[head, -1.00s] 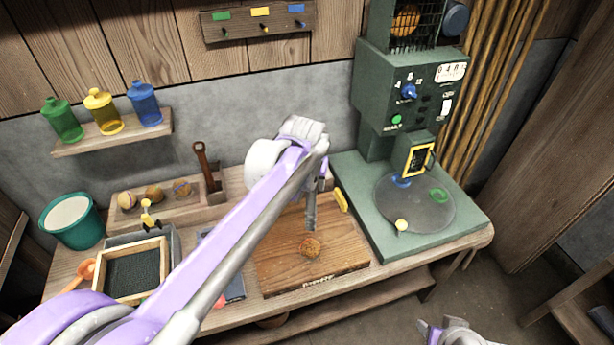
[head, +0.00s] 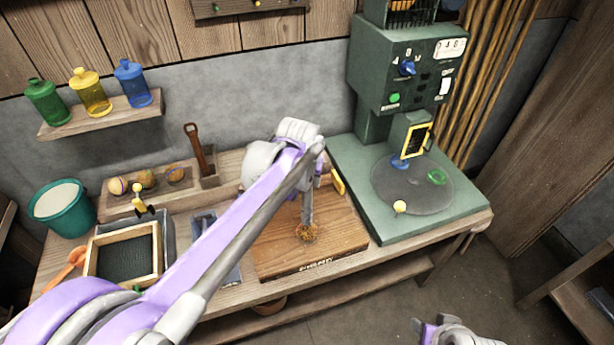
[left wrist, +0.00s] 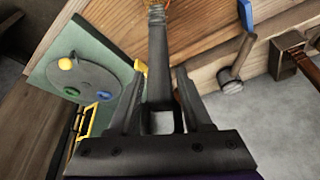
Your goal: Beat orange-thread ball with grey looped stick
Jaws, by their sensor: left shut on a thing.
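The orange-thread ball (head: 307,234) rests on the wooden board (head: 335,245). A sliver of it also shows at the top of the left wrist view (left wrist: 159,3). The grey looped stick (head: 307,205) points down, its lower end over the ball's top; I cannot tell contact from a small gap. My left gripper (left wrist: 160,105) is shut on the stick (left wrist: 157,50); in the head view the wrist partly hides the grip. Part of my right arm's end (head: 445,332) shows at the bottom right, away from the table; its jaws are unclear.
Several balls (head: 146,178) sit in a wooden rack at the back left. A green machine (head: 465,205) with a round plate stands right of the board. A framed tray (head: 125,257) and teal bucket (head: 80,218) are at left. A mallet (left wrist: 232,80) shows in the wrist view.

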